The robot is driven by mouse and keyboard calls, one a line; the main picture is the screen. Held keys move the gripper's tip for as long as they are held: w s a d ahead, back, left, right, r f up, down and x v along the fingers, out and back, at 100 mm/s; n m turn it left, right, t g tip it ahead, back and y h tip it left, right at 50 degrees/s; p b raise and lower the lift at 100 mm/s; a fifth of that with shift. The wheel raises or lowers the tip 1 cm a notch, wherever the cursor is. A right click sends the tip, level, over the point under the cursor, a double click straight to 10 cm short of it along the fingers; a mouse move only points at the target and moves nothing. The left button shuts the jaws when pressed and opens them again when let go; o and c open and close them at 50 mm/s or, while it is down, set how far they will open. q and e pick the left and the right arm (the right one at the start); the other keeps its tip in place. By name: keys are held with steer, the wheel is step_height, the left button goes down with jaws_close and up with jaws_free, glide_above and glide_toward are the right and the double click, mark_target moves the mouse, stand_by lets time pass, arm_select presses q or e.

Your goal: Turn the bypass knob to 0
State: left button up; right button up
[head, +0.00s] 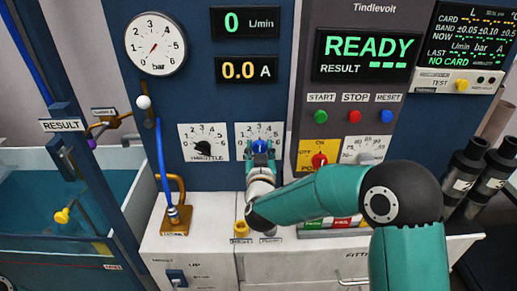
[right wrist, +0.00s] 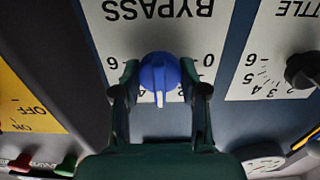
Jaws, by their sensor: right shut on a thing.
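The blue bypass knob (head: 260,147) sits on its white dial plate (head: 244,130), right of the throttle. In the right wrist view the knob (right wrist: 159,72) appears upside down, under the inverted BYPASS lettering. Its white pointer faces down in that view, so upward on the panel, away from both the 0 and the 6; the number it faces is hidden. My right gripper (head: 260,155) is at the knob. In the wrist view the fingers of this gripper (right wrist: 159,80) stand on both sides of the knob, shut on it. My left gripper is not in view.
The black throttle knob (head: 203,147) is close on the left. A red selector knob (head: 319,160) on a yellow plate is to the right. A blue hose (head: 162,145) and brass fitting (head: 176,212) stand at the lower left. Displays read 0 L/min, 0.0 A and READY.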

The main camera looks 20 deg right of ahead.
steer(key=shift+a+n, duration=0.1)
steer(key=shift+n, duration=0.4)
steer(key=n, duration=0.2)
steer(key=shift+a+n, duration=0.1)
steer(key=shift+n, duration=0.3)
steer(key=n, duration=0.4)
steer(key=shift+n, duration=0.3)
steer(key=n+p, duration=0.1)
steer(key=n, duration=0.4)
steer(key=shift+a, duration=0.15)
steer(key=n, duration=0.4)
steer(key=shift+f+p, duration=0.2)
steer(key=shift+p, duration=0.2)
steer(key=shift+f+n, duration=0.1)
steer(key=shift+n, duration=0.4)
steer(key=shift+a, duration=0.1)
steer(key=o, duration=1.1)
steer(key=shift+w, duration=0.1)
